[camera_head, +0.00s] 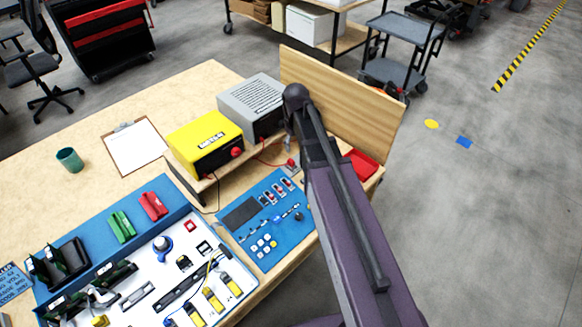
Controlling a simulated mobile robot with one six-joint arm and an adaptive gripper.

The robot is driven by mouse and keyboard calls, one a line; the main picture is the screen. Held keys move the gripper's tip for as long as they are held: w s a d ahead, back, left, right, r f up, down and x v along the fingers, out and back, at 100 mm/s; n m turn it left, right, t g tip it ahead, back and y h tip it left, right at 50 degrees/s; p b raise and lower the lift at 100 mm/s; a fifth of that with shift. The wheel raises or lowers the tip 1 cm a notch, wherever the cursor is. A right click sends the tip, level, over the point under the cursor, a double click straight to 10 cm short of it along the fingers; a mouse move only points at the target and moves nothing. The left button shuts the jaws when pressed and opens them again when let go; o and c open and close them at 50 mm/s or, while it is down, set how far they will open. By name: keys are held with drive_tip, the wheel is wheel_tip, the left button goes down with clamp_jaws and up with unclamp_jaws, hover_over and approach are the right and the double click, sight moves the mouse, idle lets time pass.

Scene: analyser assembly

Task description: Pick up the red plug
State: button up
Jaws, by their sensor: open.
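A small red piece (291,164), which looks like the red plug, lies on the wooden bench just right of the yellow box. A thin red lead shows near it, running toward the boxes. It is too small to make out its shape. My arm rises from the lower right, and its dark joint stands in front of the grey box. The far end of the arm is hidden behind its own links, and I cannot see the gripper's fingers. I cannot tell how far the gripper is from the red piece.
The yellow box (203,141) and grey box (252,100) stand on a raised shelf. A wooden board (345,105) stands upright behind my arm. A red bin (362,163) is right of the arm.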

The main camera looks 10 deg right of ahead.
drive_tip(key=w+f+n, duration=0.1)
drive_tip(key=w+n, duration=0.1)
drive_tip(key=w, duration=0.4)
drive_tip(key=shift+f+b, duration=0.2)
drive_tip(key=shift+b, duration=0.25)
drive_tip(key=shift+w+a+f, duration=0.1)
drive_tip(key=shift+f, duration=0.1)
drive_tip(key=b, duration=0.9)
hover_over(291, 161)
wheel_tip(291, 161, down, 8)
drive_tip(key=shift+w+a+f, duration=0.1)
drive_tip(key=shift+f, duration=0.05)
drive_tip(key=shift+f+b, duration=2.4)
drive_tip(key=shift+f, duration=0.2)
drive_tip(key=c, duration=0.9)
